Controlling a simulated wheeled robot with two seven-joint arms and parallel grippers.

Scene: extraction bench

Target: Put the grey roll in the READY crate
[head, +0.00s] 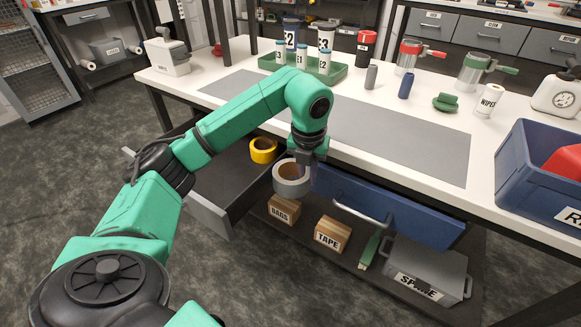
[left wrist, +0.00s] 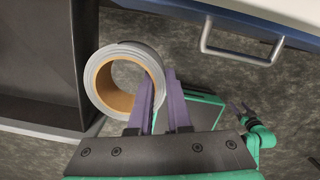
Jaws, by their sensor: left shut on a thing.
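The grey roll (head: 291,188), a wide ring of tape with a tan core, hangs in the air in front of the bench, near the open drawer. It also shows in the left wrist view (left wrist: 128,49). My left gripper (head: 308,172) is shut on the right side of its ring; its purple fingers show in the left wrist view (left wrist: 163,92). A blue crate (head: 520,172) stands on the bench at the far right; its label is cut off after "R". My right gripper (left wrist: 239,108) shows small in the left wrist view, its fingers apart and empty.
A yellow roll (head: 263,156) lies in the open dark drawer (head: 225,185). A blue drawer front (head: 385,205) with a handle is to the right. Boxes and a grey SPARE case (head: 425,270) sit on the lower shelf. A green tray (head: 330,78) and bottles stand on the bench.

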